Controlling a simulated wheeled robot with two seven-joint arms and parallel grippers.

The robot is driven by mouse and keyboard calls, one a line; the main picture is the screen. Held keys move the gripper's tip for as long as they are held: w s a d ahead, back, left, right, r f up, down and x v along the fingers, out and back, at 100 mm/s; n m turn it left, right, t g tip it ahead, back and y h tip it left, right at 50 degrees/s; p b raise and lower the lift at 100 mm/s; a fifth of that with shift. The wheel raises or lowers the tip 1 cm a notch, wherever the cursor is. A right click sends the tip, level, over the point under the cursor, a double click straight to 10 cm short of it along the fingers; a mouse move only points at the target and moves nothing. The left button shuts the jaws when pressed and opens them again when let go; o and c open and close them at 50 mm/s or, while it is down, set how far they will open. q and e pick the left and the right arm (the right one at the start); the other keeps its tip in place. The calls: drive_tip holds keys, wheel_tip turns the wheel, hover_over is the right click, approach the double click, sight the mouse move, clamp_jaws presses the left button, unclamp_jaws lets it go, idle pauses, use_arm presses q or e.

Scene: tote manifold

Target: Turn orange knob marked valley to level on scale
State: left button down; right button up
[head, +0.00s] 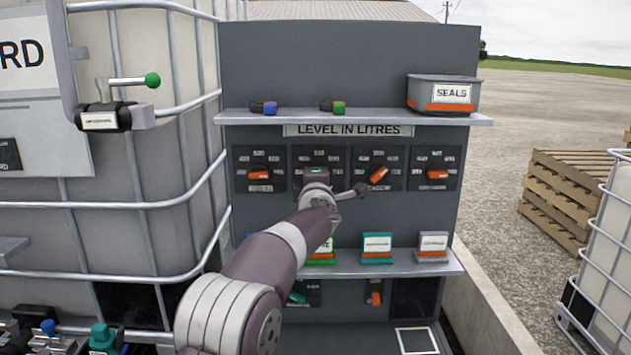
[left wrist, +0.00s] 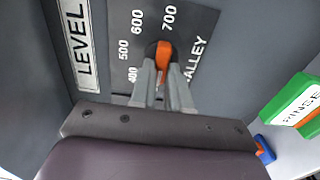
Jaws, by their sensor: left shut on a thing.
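The orange knob (left wrist: 164,52) sits on a dark dial plate (left wrist: 190,20) marked 400, 500, 600, 700, with "ALLEY" readable beside it in the left wrist view. My left gripper (left wrist: 163,76) is shut on this knob, with a finger on each side of it. In the head view, my left gripper (head: 318,174) is in front of the second dial from the left and hides the knob. The fingers cover part of the scale, and I cannot tell exactly which number the knob points to. My right gripper is not in view.
Similar orange knobs sit left (head: 260,175) and right (head: 379,173) of it, with another farther right (head: 436,174). A shelf (head: 240,117) above holds small coloured parts and a SEALS bin (head: 428,92). A lower shelf (head: 345,264) holds labelled boxes. A caged tank (head: 150,235) stands left.

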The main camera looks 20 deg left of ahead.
use_arm(q)
drive_tip(key=shift+f, duration=0.25)
drive_tip(key=c, duration=1.1)
unclamp_jaws()
drive_tip(key=shift+c, duration=0.2)
drive_tip(key=shift+o, duration=0.2)
drive_tip(key=shift+w+r, duration=0.1)
drive_tip(key=shift+w, duration=0.05)
drive_tip(key=shift+d, duration=0.1)
drive_tip(key=b+v, duration=0.4)
drive_tip(key=v, duration=0.8)
drive_tip(key=shift+s, duration=0.35)
